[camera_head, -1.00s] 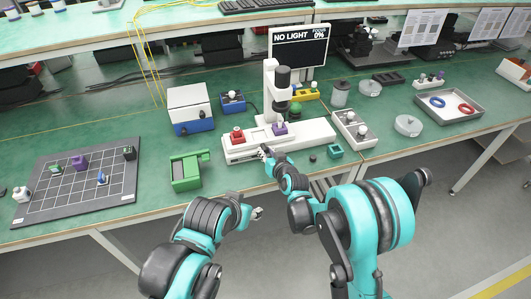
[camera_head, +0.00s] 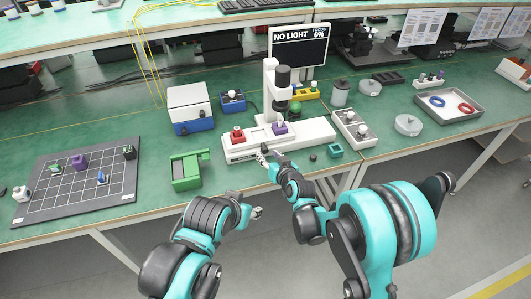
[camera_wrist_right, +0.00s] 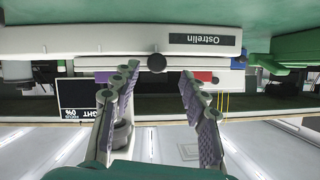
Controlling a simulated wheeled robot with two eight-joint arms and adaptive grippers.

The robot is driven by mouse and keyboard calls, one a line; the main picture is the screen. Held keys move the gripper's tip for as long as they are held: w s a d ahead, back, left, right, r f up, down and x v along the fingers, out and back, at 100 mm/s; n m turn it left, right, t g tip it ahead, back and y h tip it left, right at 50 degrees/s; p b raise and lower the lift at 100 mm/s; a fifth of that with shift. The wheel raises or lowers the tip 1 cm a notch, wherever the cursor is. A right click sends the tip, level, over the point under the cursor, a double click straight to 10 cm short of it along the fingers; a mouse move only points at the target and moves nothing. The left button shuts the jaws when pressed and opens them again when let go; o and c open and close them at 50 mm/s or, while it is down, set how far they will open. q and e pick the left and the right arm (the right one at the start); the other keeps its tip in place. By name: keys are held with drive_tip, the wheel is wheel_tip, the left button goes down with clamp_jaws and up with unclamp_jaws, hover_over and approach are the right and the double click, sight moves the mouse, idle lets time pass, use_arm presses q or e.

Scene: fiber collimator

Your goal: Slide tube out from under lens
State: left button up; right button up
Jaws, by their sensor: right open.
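The white instrument base (camera_head: 245,149) stands near the bench's front edge. Its upright column carries a dark lens cylinder (camera_head: 283,76). A purple block (camera_head: 280,129) with a light rounded top sits on the base below the lens; I cannot tell whether this is the tube. A red block (camera_head: 237,135) sits on the left end. My right gripper (camera_head: 262,157) is at the base's front face, fingers apart and empty. In the upside-down right wrist view, the open fingers (camera_wrist_right: 160,95) are on either side of a dark round knob (camera_wrist_right: 157,63), apart from it. My left gripper (camera_head: 257,213) hangs before the bench, too small to read.
A white tray with round knobs (camera_head: 344,118) is close on the right. The dark grid board (camera_head: 60,195) lies far left. A screen (camera_head: 299,49) reads "NO LIGHT", focus 0%.

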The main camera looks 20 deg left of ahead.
drive_tip(key=v, duration=0.8)
drive_tip(key=shift+a, duration=0.1)
drive_tip(key=s+d+r+m+h, duration=0.1)
drive_tip(key=s+d+r+h, duration=0.15)
drive_tip(key=d, duration=0.55)
drive_tip(key=s+d+r+m+h, duration=0.15)
drive_tip(key=d+r, duration=0.25)
drive_tip(key=d, duration=0.4)
drive_tip(key=s+d+f+m+g+h, duration=0.1)
drive_tip(key=s+d+m+g+h, duration=0.2)
drive_tip(key=s+d, duration=1.3)
drive_tip(key=shift+s+d+g+h, duration=0.3)
drive_tip(key=shift+s+h, duration=0.1)
drive_tip(key=shift+h, duration=0.4)
